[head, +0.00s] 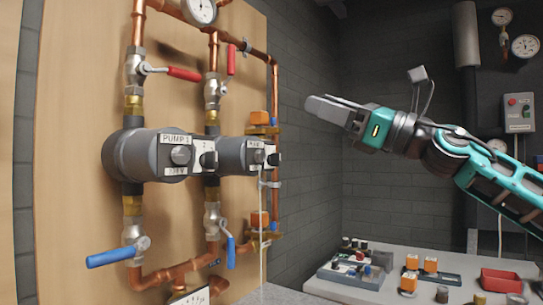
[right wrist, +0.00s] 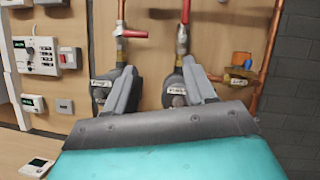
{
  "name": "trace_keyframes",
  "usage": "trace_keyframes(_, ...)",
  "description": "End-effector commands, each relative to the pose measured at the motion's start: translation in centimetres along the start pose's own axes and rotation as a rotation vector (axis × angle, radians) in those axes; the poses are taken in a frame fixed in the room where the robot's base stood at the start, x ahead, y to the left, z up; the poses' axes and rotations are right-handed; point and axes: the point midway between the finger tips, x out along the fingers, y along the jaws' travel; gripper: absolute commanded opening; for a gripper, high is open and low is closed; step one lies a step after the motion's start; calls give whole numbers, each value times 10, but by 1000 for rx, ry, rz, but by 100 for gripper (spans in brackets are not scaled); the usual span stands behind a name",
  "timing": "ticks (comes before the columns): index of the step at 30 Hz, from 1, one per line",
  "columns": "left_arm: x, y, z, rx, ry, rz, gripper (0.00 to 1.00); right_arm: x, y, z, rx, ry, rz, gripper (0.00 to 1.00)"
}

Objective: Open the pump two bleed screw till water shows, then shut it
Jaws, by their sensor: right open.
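Pump two (head: 238,154) is the grey, smaller-looking pump on the wooden board, right of pump one (head: 140,154). Its round front screw (head: 257,156) is small in the head view. In the right wrist view, pump two's bleed screw (right wrist: 178,101) shows below a white label, between my fingers. A thin pale line (head: 262,225) runs straight down from pump two's front; I cannot tell if it is water or a cable. My right gripper (head: 322,108) is open and empty, up and right of pump two, apart from it. My left gripper is out of view.
Copper pipes with a red-handled valve (head: 184,73) and blue-handled valves (head: 110,257) surround the pumps. A grey bench (head: 390,293) at lower right carries a tray of parts (head: 352,275) and a red bin (head: 502,281). A control box (head: 518,112) hangs on the back wall.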

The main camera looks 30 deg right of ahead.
Motion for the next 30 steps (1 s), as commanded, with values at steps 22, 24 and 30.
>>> trace_keyframes(22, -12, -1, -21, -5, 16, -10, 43, -2, -13, -90, -270, 434, 28, 55)
trace_keyframes(24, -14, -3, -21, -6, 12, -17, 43, 9, -14, -94, -269, 431, 27, 55)
trace_keyframes(30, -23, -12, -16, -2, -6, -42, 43, 39, -14, -109, -270, 430, 26, 55)
